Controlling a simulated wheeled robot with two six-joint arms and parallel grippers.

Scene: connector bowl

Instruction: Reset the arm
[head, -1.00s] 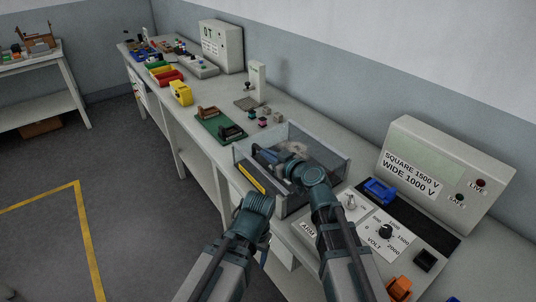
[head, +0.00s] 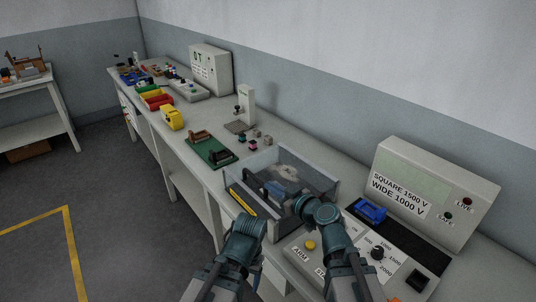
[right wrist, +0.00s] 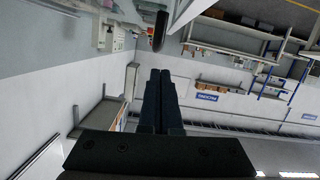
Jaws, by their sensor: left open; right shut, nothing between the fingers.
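My right arm reaches up from the bottom of the head view and bends at the clear-walled box. Its gripper (head: 272,188) points left over or inside that box (head: 318,165); I cannot tell its exact height. In the right wrist view its two dark fingers (right wrist: 160,88) are together with nothing between them. My left arm rises lower in the head view, in front of the bench edge. Its gripper (head: 257,270) hangs low beside the bench, mostly hidden by its own wrist, open and apart from any object.
A sloped console (head: 425,192) and a panel with a knob (head: 377,253) and yellow button (head: 310,245) stand right of the box. A blue part (head: 372,211) lies on a black strip. A green board (head: 210,153) and yellow bin (head: 172,117) lie farther along.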

